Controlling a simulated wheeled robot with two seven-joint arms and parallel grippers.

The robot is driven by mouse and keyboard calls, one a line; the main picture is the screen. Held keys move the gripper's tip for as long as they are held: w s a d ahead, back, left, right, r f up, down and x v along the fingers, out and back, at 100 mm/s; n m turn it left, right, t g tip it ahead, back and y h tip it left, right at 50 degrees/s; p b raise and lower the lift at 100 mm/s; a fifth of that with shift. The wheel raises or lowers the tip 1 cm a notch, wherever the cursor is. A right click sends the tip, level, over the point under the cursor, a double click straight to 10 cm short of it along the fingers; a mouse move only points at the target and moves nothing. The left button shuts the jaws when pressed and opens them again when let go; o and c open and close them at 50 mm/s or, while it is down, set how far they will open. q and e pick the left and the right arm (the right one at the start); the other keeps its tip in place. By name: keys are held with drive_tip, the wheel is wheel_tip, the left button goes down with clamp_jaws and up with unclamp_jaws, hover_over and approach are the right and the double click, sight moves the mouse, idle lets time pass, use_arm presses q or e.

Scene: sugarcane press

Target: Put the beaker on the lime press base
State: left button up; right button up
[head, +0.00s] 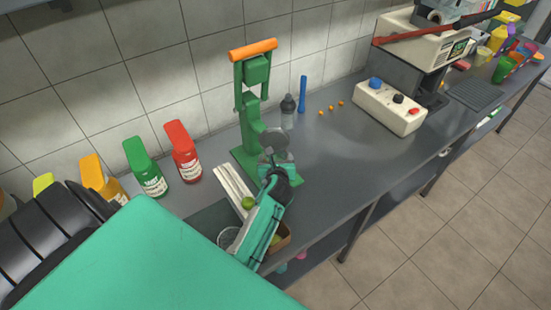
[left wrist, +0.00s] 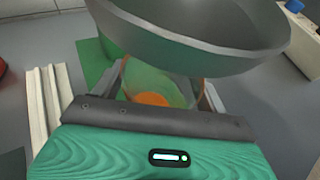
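The green lime press (head: 252,105) has an orange handle on top and stands by the wall. Its flat green base (head: 246,167) lies on the counter and shows in part in the left wrist view (left wrist: 92,62). The clear beaker (left wrist: 160,85) has something orange at its bottom. It is between the fingers of my left gripper (left wrist: 160,98), which look shut on it. In the head view this gripper (head: 272,168) is at the base's right side, under the press's grey bowl (head: 275,140). The beaker's underside is hidden, so I cannot tell whether it touches the base. My right gripper is out of view.
Sauce bottles, green (head: 146,170) and red (head: 182,152), stand left of the press. A dark bottle (head: 288,112) is behind.

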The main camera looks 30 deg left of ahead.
use_arm(q)
drive_tip(key=shift+o, duration=0.7)
drive_tip(key=shift+r, duration=0.2)
drive_tip(key=b+v, duration=0.1)
drive_tip(key=v, duration=1.1)
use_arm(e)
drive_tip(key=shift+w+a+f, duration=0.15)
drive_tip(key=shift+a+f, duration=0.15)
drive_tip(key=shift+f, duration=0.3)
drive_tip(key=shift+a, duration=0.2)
